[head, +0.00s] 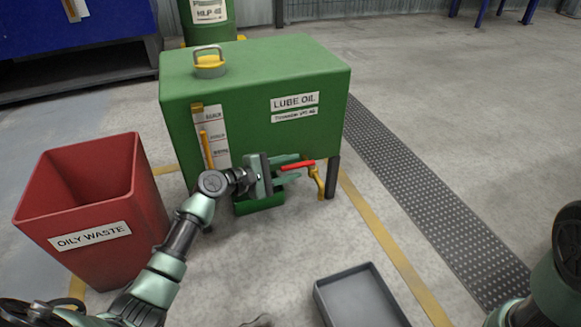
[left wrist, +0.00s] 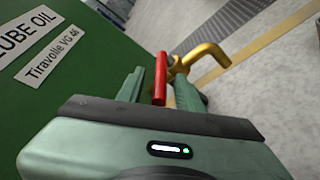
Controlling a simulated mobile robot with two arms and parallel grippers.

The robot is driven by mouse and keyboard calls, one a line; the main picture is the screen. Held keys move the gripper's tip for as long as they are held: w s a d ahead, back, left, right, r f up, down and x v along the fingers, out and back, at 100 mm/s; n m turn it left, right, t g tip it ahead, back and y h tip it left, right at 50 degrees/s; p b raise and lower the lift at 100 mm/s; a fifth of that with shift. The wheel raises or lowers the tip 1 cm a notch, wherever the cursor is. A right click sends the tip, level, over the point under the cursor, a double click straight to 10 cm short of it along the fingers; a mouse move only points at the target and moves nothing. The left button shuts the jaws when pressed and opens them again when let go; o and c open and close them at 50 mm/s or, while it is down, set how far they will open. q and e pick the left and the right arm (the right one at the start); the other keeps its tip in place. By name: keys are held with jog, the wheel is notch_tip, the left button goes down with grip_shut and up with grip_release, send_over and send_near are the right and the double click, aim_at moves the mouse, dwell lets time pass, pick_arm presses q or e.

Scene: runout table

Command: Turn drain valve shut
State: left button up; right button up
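The drain valve is a brass fitting (head: 316,180) low on the front of the green lube oil tank (head: 240,130), near its right leg. Its red lever (head: 298,165) points left from the brass body, roughly level. My left gripper (head: 299,167) is at the lever with its fingers apart. In the left wrist view the red lever (left wrist: 160,80) stands between the two fingers (left wrist: 158,88), with a visible gap on its left side; contact on the right side is unclear. The brass spout (left wrist: 205,62) shows beyond. My right gripper is out of view; only part of my right arm shows.
A red oily waste bin (head: 95,215) stands left of my left arm. A grey open tray (head: 360,298) lies on the floor in front. A dark grating (head: 430,195) runs along the right.

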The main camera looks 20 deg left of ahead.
pick_arm(q)
jog(key=p+v, duration=0.4)
jog(key=v, duration=0.3)
jog(key=shift+r, duration=0.15)
jog(key=shift+s+a, duration=0.25)
jog(key=shift+s, duration=0.1)
